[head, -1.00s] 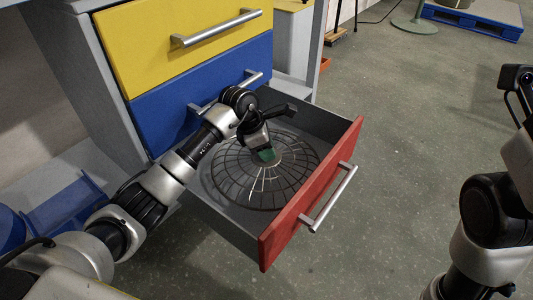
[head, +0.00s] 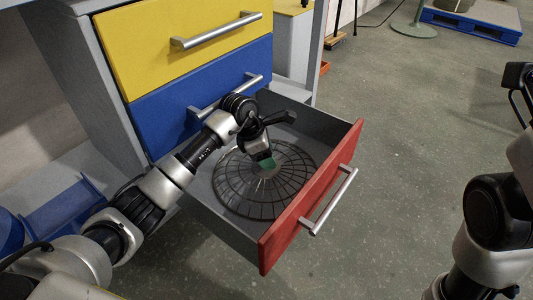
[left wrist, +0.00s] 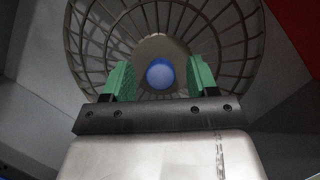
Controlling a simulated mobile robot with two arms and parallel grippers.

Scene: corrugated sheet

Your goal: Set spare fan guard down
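The guard (left wrist: 233,40) spreads out beyond the fingers. I cannot tell whether its rim touches the drawer floor. My right arm shows at the right edge; its gripper is out of frame.
Shut blue (head: 205,92) and yellow (head: 180,35) drawers are above the open one, with bar handles sticking out. The red front's handle (head: 330,202) juts out over the floor. Grey drawer walls stand close around the guard. The floor (head: 400,150) to the right is clear.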

